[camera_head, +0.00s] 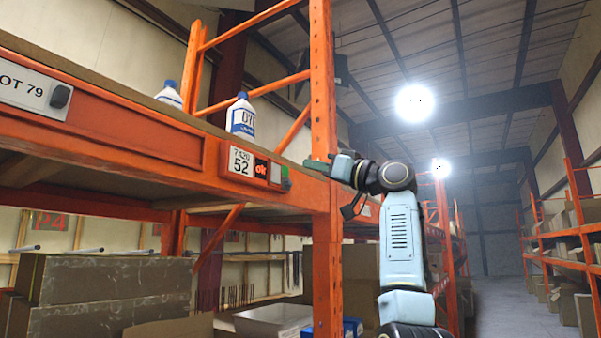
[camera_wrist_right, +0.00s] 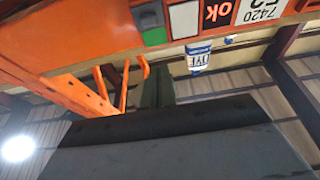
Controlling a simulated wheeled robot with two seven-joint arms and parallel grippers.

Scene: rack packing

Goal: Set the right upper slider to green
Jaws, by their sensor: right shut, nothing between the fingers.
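The right upper slider is on the orange beam beside the label reading 7420 52 (camera_head: 241,161). In the right wrist view, upside down, the knob (camera_wrist_right: 148,16) is beside the green patch (camera_wrist_right: 155,37) and the white panel (camera_wrist_right: 184,19). My right gripper (camera_head: 312,164) is shut and empty, just right of the slider; contact is unclear. Its fingers (camera_wrist_right: 157,86) show below the beam in the wrist view. My left gripper is not in view.
A white and blue DYE bottle (camera_head: 241,118) stands on the shelf above the slider, with another bottle (camera_head: 169,95) further left. An orange upright (camera_head: 322,80) rises near my right gripper. The aisle (camera_head: 497,300) is open at right.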

